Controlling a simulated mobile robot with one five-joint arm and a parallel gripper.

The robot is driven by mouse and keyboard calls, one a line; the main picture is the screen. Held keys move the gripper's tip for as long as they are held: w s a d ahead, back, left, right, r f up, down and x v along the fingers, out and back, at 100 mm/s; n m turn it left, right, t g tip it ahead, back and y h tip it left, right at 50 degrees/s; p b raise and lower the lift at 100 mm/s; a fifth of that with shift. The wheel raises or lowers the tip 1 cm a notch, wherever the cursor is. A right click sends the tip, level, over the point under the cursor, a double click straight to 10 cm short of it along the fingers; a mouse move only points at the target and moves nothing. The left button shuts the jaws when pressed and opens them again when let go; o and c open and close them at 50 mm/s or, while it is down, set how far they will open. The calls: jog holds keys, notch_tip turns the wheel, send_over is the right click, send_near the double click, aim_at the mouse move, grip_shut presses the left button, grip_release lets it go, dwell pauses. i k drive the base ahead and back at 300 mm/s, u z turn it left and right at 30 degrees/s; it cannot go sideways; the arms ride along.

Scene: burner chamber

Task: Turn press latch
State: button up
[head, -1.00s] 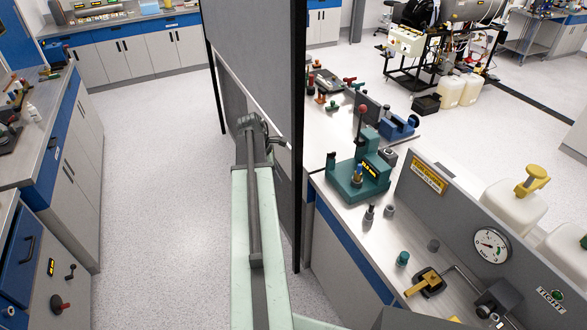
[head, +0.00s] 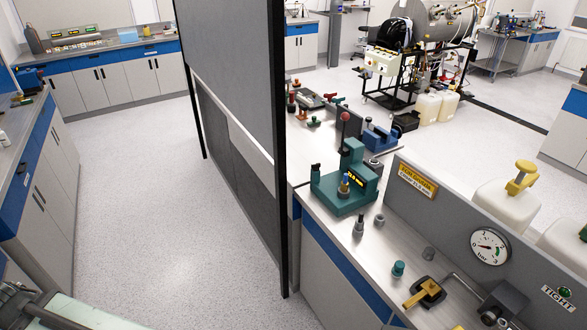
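I cannot tell for sure which part is the press latch. My gripper is not in view; only a pale green part of my arm shows at the lower left, well away from the device.
A dark partition (head: 235,110) stands left of the device's bench. On that bench are small fittings (head: 358,226), a yellow-handled valve (head: 420,292) and a grey panel with a pressure gauge (head: 490,246). The floor (head: 140,180) between the left cabinets and the partition is clear.

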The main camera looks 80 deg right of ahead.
aim_at(316, 167)
jog(key=z, duration=0.95)
jog(key=k, duration=0.5)
jog(key=z, duration=0.05)
jog(key=i, duration=0.5)
jog(key=u, duration=0.05)
